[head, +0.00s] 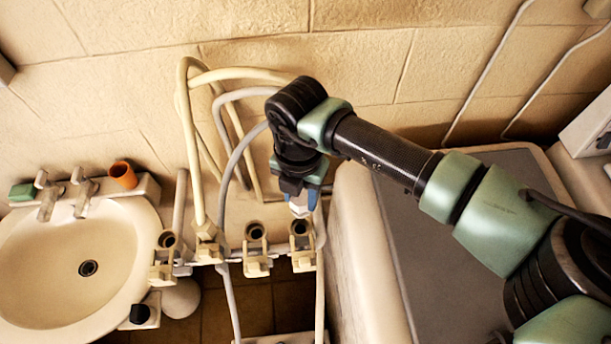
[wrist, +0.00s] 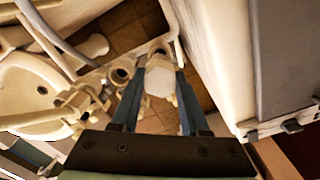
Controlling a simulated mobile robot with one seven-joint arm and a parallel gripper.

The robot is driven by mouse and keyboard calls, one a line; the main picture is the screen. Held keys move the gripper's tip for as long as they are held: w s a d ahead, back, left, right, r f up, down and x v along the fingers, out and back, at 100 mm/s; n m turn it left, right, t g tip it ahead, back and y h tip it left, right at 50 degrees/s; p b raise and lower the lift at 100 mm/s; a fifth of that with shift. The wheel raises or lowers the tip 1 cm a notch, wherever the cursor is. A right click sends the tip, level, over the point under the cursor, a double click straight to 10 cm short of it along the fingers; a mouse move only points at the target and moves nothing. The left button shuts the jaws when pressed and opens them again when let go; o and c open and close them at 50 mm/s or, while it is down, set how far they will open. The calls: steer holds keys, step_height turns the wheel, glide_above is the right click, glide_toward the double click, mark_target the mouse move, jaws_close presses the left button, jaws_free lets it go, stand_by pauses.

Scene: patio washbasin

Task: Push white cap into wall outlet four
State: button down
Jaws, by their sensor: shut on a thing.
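My gripper (head: 299,203) points down at the wall side and is shut on a white cap (head: 299,208). In the wrist view the cap (wrist: 160,80) is a pale, faceted piece between the two blue-grey fingers. A row of beige outlets stands right of the basin. The rightmost outlet (head: 301,246) has an open dark mouth just below the cap in the head view. The cap appears apart from it, but the exact gap is hard to tell. Its rim (wrist: 160,47) is partly hidden behind the cap in the wrist view.
The outlet left of it (head: 257,252) is open. Another outlet (head: 207,250) has a cream hose (head: 193,150) on it, and the leftmost outlet (head: 163,262) is open. A white-sided machine (head: 362,250) stands close on the right. The washbasin (head: 75,265) is at left with an orange cup (head: 123,175).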

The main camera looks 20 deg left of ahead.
mark_target(300, 213)
steer(key=shift+s+f+b, duration=0.3)
steer(key=shift+s, duration=0.25)
steer(key=shift+s+f+b, duration=0.15)
steer(key=shift+f+b, duration=0.15)
steer(key=shift+f, duration=0.05)
steer(key=f, duration=0.1)
steer(key=f+b, duration=0.1)
steer(key=f, duration=0.1)
steer(key=shift+w+b, duration=0.25)
steer(key=shift+b, duration=0.15)
steer(key=shift+s+f+b, duration=0.1)
steer(key=shift+f+b, duration=0.3)
steer(key=shift+f, duration=0.15)
steer(key=shift+f+b, duration=0.65)
steer(key=shift+b, duration=0.1)
steer(key=c, duration=0.7)
jaws_free()
